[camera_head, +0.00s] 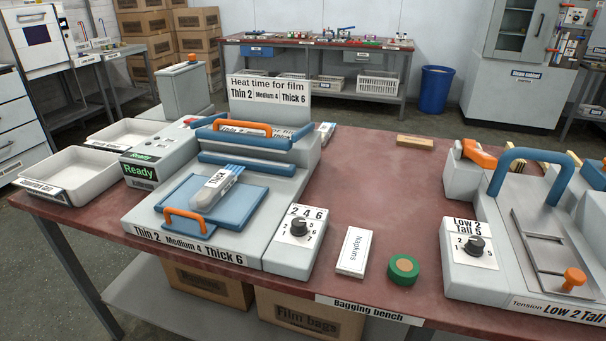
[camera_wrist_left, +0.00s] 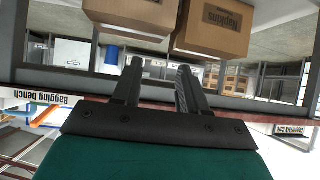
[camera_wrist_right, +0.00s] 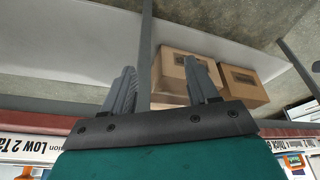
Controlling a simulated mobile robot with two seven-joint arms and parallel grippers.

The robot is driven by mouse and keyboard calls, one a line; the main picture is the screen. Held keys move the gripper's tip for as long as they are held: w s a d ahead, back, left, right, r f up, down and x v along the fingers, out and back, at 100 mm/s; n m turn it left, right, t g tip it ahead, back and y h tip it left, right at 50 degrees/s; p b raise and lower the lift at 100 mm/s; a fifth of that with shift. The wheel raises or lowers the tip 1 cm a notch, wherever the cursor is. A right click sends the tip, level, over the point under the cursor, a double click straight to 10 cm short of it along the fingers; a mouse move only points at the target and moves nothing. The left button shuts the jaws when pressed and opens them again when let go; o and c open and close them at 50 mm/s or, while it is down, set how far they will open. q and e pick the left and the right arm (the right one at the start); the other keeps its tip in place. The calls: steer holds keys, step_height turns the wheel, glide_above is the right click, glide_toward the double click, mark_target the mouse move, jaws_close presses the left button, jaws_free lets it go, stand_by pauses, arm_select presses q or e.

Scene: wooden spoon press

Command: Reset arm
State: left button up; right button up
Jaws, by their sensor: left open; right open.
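My left gripper (camera_wrist_left: 158,88) shows in the left wrist view, its two dark fingers apart with nothing between them. My right gripper (camera_wrist_right: 163,82) shows in the right wrist view, also with its fingers apart and empty. Neither gripper shows in the head view. Both wrist views look past the bench edge toward the shelf and boxes under it. In the head view a film sealing press (camera_head: 280,185) with an orange-and-blue handle stands on the bench. A clear packet marked Thick (camera_head: 216,188) lies on its blue plate.
The red bench top (camera_head: 375,190) is clear in the middle. A knob box (camera_head: 293,240), a napkins pack (camera_head: 355,252) and a green tape roll (camera_head: 403,269) sit near the front edge. A tension machine (camera_head: 535,235) stands right, white trays (camera_head: 70,175) left. Cardboard boxes (camera_wrist_left: 212,28) are under the bench.

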arm_select(q)
step_height(320, 180, down, 8)
steer(key=d+b, duration=0.2)
steer(key=b, duration=0.9)
arm_select(e)
steer(key=w+a+f+t+y, duration=0.1)
steer(key=w+a+f+t, duration=0.15)
steer(key=f, duration=0.25)
steer(key=w+a+f+n+t+y, duration=0.1)
steer(key=w+f+t, duration=0.15)
steer(key=f, duration=0.35)
steer(key=w+a+f+t+y, duration=0.1)
steer(key=w+a+f+t, duration=0.15)
steer(key=f, duration=0.25)
arm_select(q)
steer(key=a+r+p, duration=0.3)
steer(key=r+p, duration=0.7)
steer(key=p, duration=0.5)
steer(key=shift+s+a+r+y, duration=0.2)
steer(key=shift+s+r+y, duration=0.1)
steer(key=shift+s, duration=0.1)
arm_select(e)
steer(key=d+r+h, duration=0.1)
steer(key=d+r, duration=0.2)
steer(key=r, duration=0.8)
steer(key=shift+s, duration=0.3)
